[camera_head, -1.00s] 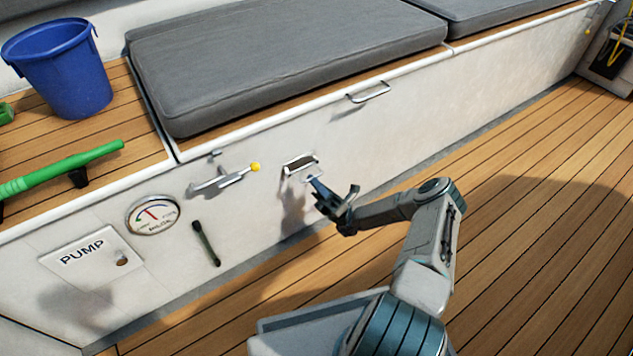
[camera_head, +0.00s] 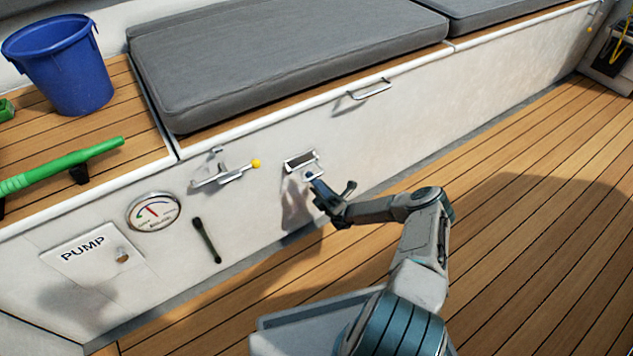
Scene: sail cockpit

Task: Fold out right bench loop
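A small metal loop fitting (camera_head: 301,160) with a dark inset is set in the white bench front, below the long grey cushion. A pale part shows at its lower right edge, near my fingertips; I cannot tell whether it is the loop standing out. My gripper (camera_head: 334,188) is just below and to the right of the fitting. Its two dark fingers are apart, with nothing seen between them. The left fingertip is close to the fitting's lower edge; I cannot tell whether it touches.
A metal handle (camera_head: 370,90) sits higher on the bench front. A yellow-knobbed lever (camera_head: 228,175), a dark rod (camera_head: 206,240), a gauge (camera_head: 153,211) and a PUMP panel (camera_head: 88,252) are to the left. A blue bucket (camera_head: 62,68) and green pump handle (camera_head: 65,166) are further left. The wooden deck (camera_head: 520,230) is clear at right.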

